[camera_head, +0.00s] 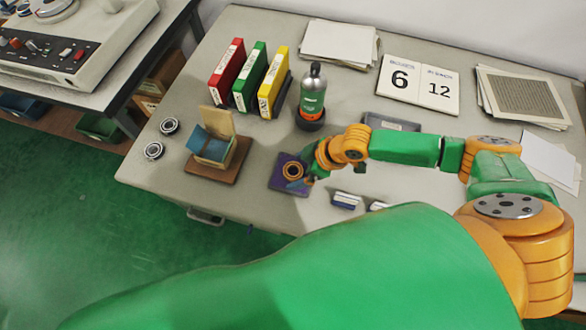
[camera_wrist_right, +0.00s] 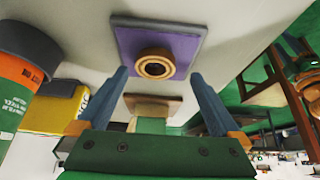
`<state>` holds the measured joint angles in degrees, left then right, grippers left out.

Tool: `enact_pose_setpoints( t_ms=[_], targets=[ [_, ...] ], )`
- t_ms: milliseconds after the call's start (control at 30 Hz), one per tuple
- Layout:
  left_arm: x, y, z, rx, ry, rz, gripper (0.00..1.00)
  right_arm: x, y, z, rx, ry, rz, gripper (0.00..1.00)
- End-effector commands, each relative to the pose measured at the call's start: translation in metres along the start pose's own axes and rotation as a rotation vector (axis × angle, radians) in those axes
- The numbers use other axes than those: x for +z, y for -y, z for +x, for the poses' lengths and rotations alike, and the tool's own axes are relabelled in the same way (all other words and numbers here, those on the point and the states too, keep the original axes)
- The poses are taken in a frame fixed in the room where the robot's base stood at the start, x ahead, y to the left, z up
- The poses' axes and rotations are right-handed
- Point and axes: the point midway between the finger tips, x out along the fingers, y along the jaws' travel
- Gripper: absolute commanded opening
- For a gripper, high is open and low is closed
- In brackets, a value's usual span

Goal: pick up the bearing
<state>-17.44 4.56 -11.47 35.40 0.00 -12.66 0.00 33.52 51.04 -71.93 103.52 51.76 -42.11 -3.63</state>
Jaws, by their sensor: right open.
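A bronze-coloured bearing ring (camera_head: 292,171) lies on a purple square pad (camera_head: 276,185) near the front of the table. My right gripper (camera_head: 305,174) is low beside the ring, on its right in the head view. In the right wrist view the ring (camera_wrist_right: 155,64) on the purple pad (camera_wrist_right: 192,42) shows beyond and between the two blue fingers. The right gripper (camera_wrist_right: 158,76) is open, with nothing between its fingers; I cannot tell the exact gap to the ring. Two steel bearings (camera_head: 169,126) (camera_head: 153,150) lie at the table's left edge. My left gripper is out of view.
A green bottle (camera_head: 313,92) and coloured binders (camera_head: 250,76) stand behind. A dark grey case (camera_head: 392,122) lies behind my right arm, and small blue-white blocks (camera_head: 345,201) lie right of the pad.

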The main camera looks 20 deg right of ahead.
Motion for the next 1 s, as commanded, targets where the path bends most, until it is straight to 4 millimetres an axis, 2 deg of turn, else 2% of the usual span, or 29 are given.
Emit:
enact_pose_setpoints(
  t_ms=[100, 267, 300, 600, 667, 867, 1000],
  targets=[
    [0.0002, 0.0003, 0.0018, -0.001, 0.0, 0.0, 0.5, 0.0009, 0.0004, 0.0126, 0.0, 0.001, 0.0, 1.0],
    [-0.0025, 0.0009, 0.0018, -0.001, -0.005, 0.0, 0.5, 0.0011, 0.0003, 0.0132, 0.001, 0.001, -0.001, 1.0],
    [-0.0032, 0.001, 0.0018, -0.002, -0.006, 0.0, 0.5, 0.0011, 0.0003, 0.0131, 0.001, 0.001, -0.001, 0.97],
    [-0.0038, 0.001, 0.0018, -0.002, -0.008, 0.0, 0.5, 0.001, 0.0002, 0.0129, 0.001, 0.001, -0.001, 0.16],
    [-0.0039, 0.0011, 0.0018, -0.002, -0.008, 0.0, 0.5, 0.001, 0.0002, 0.0129, 0.001, 0.001, -0.001, 0.01],
    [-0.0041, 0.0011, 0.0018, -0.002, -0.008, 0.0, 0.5, 0.0006, 0.0001, 0.0125, 0.001, 0.0, -0.001, 0.0],
    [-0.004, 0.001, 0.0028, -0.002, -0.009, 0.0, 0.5, -0.0043, -0.0001, 0.0052, 0.001, -0.002, -0.001, 0.0]
  ],
)
